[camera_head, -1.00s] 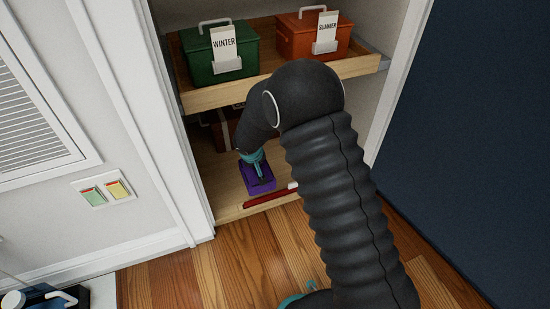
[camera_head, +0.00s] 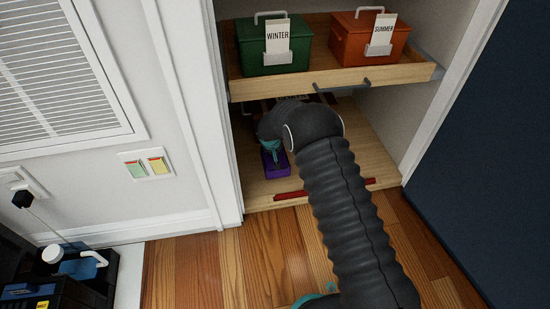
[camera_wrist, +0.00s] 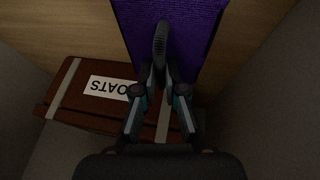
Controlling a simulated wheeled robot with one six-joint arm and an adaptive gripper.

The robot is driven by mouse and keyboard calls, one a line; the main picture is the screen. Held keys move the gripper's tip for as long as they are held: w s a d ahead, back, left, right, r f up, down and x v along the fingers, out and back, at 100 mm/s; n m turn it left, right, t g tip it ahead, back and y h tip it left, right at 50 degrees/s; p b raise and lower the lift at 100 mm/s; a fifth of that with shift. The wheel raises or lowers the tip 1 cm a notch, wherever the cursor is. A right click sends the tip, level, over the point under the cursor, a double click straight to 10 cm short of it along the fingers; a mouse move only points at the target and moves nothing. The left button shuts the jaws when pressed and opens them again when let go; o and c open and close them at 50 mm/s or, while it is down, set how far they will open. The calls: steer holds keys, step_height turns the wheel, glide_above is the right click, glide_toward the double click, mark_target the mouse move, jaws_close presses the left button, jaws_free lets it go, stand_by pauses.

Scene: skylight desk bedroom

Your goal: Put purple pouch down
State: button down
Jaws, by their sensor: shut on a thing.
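The purple pouch (camera_head: 276,168) is in the lower compartment of the closet, at its left side, over the light wooden lower board (camera_head: 335,165). I cannot tell whether it rests on the board or hangs just above it. In the wrist view the pouch (camera_wrist: 195,25) fills the top middle, with a dark ribbed tab (camera_wrist: 160,40) standing up from it. My gripper (camera_wrist: 160,75) is shut on that tab. In the head view my gripper (camera_head: 270,147) is at the pouch's top, partly hidden by my arm.
A brown case (camera_wrist: 80,110) labelled COATS lies behind the pouch, close to my gripper. Above, a wooden pull-out shelf (camera_head: 340,82) holds a green WINTER box (camera_head: 258,50) and an orange SUMMER box (camera_head: 350,45). A red strip (camera_head: 290,196) runs along the lower board's front edge.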

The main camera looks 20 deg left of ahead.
steer(key=shift+f, duration=1.9)
steer(key=shift+f+b, duration=0.25)
steer(key=shift+b, duration=0.25)
steer(key=c, duration=1.2)
jaws_free()
steer(key=shift+r, duration=0.1)
steer(key=shift+s+r+p, duration=0.15)
steer(key=shift+r+p, duration=0.2)
steer(key=shift+r, duration=0.2)
steer(key=v, duration=1.1)
steer(key=shift+s+p, duration=0.1)
steer(key=shift+p, duration=0.3)
